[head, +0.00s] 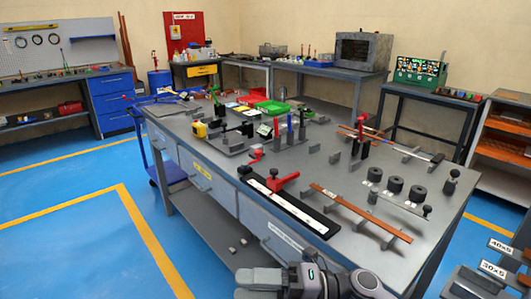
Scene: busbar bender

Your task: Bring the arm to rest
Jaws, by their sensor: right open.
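My right gripper (258,284) shows at the bottom edge of the head view, with its arm coming in from the lower right. It is open, and nothing shows between its grey fingers. It is in front of the near edge of the grey workbench (220,178), apart from the tools on it. The lower part of this arm is cut off by the frame. My left gripper is not in view.
The bench holds a black-based ruler stop with a red lever (284,182), a copper bar (362,213) on supports and several black round dies (396,185). Labelled racks (493,268) stand at lower right. Blue floor (60,235) at left is clear.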

